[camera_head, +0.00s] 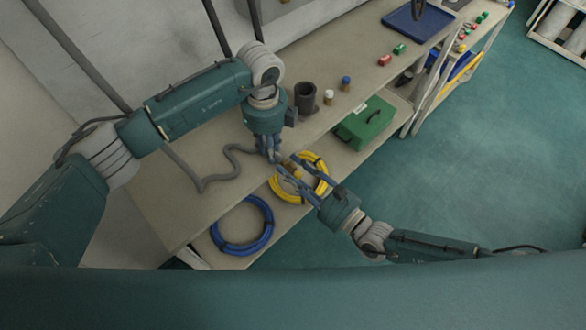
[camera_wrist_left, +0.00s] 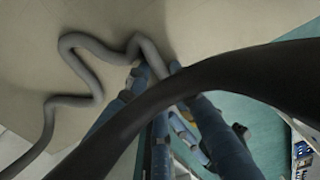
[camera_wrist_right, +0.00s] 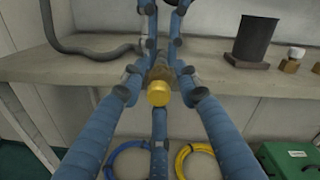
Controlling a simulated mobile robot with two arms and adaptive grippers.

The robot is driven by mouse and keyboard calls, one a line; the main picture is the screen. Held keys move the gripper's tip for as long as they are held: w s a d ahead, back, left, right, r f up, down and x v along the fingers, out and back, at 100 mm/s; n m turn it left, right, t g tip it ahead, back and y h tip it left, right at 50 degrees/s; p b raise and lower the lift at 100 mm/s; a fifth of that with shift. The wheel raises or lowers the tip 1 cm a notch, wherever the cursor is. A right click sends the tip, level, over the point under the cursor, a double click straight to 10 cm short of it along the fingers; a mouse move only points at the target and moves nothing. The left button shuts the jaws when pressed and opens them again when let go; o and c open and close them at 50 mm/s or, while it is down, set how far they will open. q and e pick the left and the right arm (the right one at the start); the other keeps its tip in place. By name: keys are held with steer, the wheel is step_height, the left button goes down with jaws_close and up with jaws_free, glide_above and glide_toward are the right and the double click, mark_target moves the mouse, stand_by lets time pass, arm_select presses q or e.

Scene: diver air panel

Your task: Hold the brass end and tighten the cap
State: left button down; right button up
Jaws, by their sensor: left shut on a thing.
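A grey hose (camera_head: 225,165) winds over the bench top; it also shows in the left wrist view (camera_wrist_left: 97,80) and the right wrist view (camera_wrist_right: 88,48). Its brass end (camera_wrist_right: 160,71) sticks out past the bench front edge, with a yellow cap (camera_wrist_right: 158,94) in front, facing the right wrist camera. My left gripper (camera_head: 272,156) comes down from above and is shut on the brass end; its fingers partly hide the grip. My right gripper (camera_wrist_right: 160,72) is open, its fingers either side of the cap with visible gaps. I cannot tell how far the cap is on.
A dark cup (camera_head: 305,98) and small fittings (camera_head: 328,97) stand on the bench top (camera_head: 215,190). Below are a blue hose coil (camera_head: 242,248), a yellow hose coil (camera_head: 275,190) and a green case (camera_head: 365,130). A blue tray (camera_head: 410,22) lies farther off.

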steer(key=shift+n, duration=1.4)
steer(key=shift+n, duration=0.7)
jaws_close()
steer(key=shift+f+m, duration=0.1)
steer(key=shift+m, duration=1.4)
steer(key=shift+m, duration=0.7)
steer(key=shift+f+m, duration=0.1)
steer(key=shift+m, duration=0.7)
